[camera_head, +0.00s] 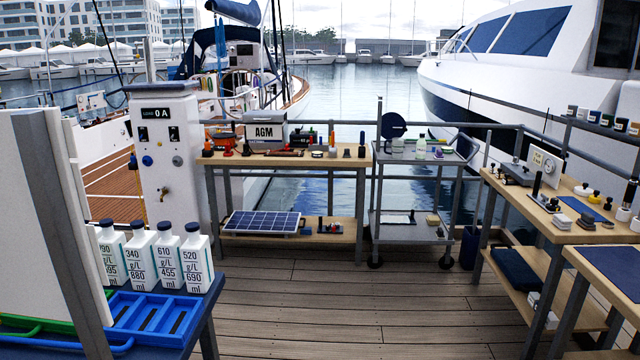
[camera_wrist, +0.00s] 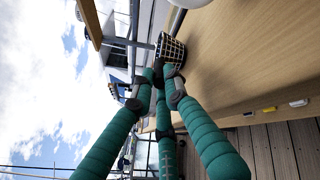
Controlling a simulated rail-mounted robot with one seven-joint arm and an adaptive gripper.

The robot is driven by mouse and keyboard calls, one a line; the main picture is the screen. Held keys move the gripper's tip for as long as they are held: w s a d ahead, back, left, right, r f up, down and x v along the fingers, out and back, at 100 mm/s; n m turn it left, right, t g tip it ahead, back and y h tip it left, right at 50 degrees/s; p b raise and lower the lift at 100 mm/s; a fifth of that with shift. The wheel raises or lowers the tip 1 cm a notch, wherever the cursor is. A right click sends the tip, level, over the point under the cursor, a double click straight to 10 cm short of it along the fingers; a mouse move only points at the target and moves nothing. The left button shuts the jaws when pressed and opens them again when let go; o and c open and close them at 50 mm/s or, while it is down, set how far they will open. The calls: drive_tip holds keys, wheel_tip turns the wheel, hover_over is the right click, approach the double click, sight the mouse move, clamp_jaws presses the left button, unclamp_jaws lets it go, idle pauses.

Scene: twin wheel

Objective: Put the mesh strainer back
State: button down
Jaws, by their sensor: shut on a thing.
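In the wrist view, my gripper (camera_wrist: 161,88) has green padded fingers with dark tips drawn together. A small mesh strainer (camera_wrist: 173,49), a dark lattice with pale openings, shows right at the fingertips. My gripper is shut on it; the fingers hide the place where they grip. A grey bar shows just above the strainer, and I cannot tell whether it is part of it. Neither my gripper nor the strainer can be made out in the head view.
A wooden surface (camera_wrist: 235,60) lies beside the strainer in the wrist view. In the head view, a workbench (camera_head: 285,160) holds an AGM battery (camera_head: 266,131); a grey cart (camera_head: 415,154) and cluttered right bench (camera_head: 520,195) stand beyond open decking (camera_head: 350,300). Bottles (camera_head: 168,262) stand at left.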

drive_tip(key=shift+f+b, duration=0.3)
drive_tip(key=shift+f, duration=0.05)
drive_tip(key=c, duration=1.7)
unclamp_jaws()
drive_tip(key=shift+c, duration=0.2)
drive_tip(key=shift+o, duration=0.5)
drive_tip(key=o, duration=0.3)
drive_tip(key=v, duration=1.2)
drive_tip(key=shift+r, duration=0.1)
